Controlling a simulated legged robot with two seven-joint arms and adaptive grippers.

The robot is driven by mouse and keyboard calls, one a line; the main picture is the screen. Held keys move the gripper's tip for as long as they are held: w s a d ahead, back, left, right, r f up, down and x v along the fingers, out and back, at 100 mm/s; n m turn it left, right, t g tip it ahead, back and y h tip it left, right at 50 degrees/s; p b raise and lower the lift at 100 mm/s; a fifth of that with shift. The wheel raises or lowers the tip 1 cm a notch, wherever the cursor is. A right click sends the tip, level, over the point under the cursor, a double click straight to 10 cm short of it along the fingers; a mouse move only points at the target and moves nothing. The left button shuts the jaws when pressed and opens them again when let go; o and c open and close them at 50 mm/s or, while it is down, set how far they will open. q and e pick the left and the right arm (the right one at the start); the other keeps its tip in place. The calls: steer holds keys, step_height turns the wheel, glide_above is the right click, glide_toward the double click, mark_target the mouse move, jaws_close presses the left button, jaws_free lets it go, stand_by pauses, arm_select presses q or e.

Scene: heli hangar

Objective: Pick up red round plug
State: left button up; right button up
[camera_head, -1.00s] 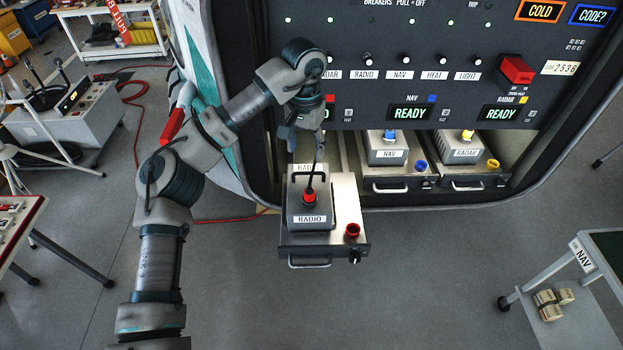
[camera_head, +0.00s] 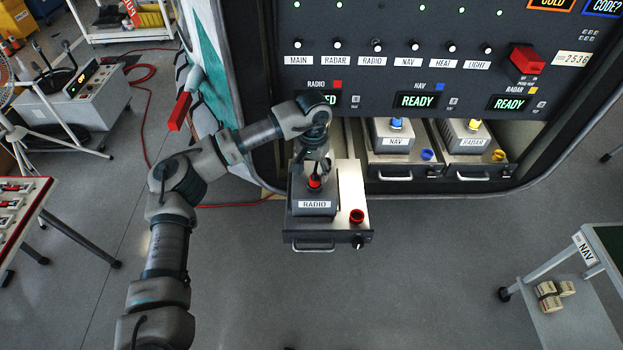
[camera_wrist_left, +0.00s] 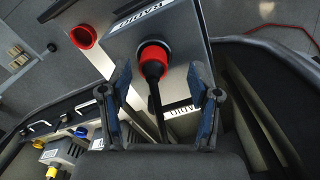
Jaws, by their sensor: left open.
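The red round plug (camera_head: 314,183) is on top of the grey RADIO box (camera_head: 312,207), with a black cable at it. In the left wrist view the plug (camera_wrist_left: 152,54) shows as a red ring around a black cable end. My left gripper (camera_head: 316,166) is just above the plug and partly hides it. In the left wrist view its two fingers (camera_wrist_left: 158,78) are spread, with the plug ahead between and slightly beyond the tips; I see no contact. My right gripper is in neither view.
The RADIO box sits on a pulled-out tray (camera_head: 345,240) with an empty-looking red round socket (camera_head: 357,216). NAV (camera_head: 397,145) and RADAR (camera_head: 467,144) boxes stand to the right under the switch panel (camera_head: 400,75). Open floor lies in front.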

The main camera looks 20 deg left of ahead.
arm_select(q)
steer(key=shift+w+d+f, duration=0.1)
steer(key=shift+d+f, duration=0.15)
steer(key=shift+f, duration=0.3)
steer(key=shift+d+f, duration=0.25)
steer(key=shift+f, duration=0.25)
steer(key=shift+d+f, duration=0.2)
steer(key=shift+a, duration=0.5)
jaws_close()
